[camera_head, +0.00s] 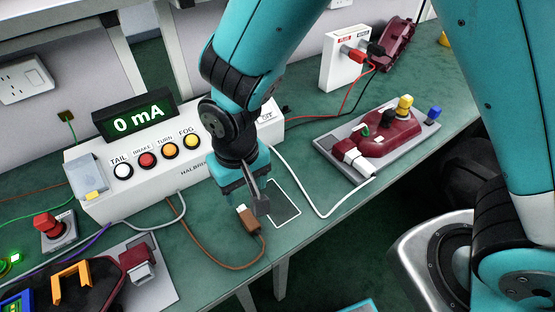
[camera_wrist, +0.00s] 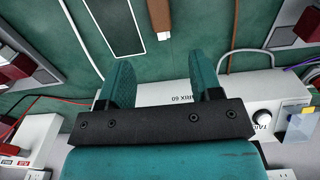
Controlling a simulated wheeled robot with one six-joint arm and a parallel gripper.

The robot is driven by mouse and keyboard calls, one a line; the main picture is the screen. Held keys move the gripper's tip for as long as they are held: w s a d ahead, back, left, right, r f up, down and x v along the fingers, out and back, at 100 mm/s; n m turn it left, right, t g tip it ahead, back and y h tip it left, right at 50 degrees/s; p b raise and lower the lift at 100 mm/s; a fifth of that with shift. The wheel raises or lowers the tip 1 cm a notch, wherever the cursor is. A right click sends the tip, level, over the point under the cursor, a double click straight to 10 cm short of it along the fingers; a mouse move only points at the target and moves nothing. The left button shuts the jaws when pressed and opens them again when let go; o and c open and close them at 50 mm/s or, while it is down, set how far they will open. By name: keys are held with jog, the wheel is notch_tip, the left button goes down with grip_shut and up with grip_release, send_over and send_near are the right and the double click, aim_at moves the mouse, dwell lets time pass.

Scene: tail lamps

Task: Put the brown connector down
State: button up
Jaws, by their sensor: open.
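The brown connector (camera_head: 250,222) has a white end and a brown cable. It appears to lie on the green bench top, just left of a white-outlined dark rectangle (camera_head: 287,205). My gripper (camera_head: 262,204) is low beside the connector, and its near finger partly overlaps it in the head view. In the wrist view my gripper (camera_wrist: 160,62) is open with nothing between its fingers. The connector (camera_wrist: 159,15) shows there beyond the fingertips, at the top edge, partly cut off. The rectangle (camera_wrist: 114,25) is to its left. I cannot tell whether a finger touches the connector.
A white tester box (camera_head: 190,165) with a "0 mA" display (camera_head: 138,118) stands behind. A dark red lamp (camera_head: 385,135) sits on a grey plate at right. A white cable (camera_head: 310,200) loops right of the rectangle. The bench's front edge is close by.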

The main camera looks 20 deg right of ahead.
jog(key=s+d+r+n+y, duration=0.2)
jog(key=s+d+r, duration=0.3)
jog(key=r, duration=0.4)
jog(key=s+d+r+n+y, duration=0.1)
jog(key=s+d+r, duration=0.4)
jog(key=r, duration=0.5)
jog(key=shift+s+n+y, duration=0.4)
jog(key=shift+y, duration=0.2)
jog(key=shift+c, duration=0.4)
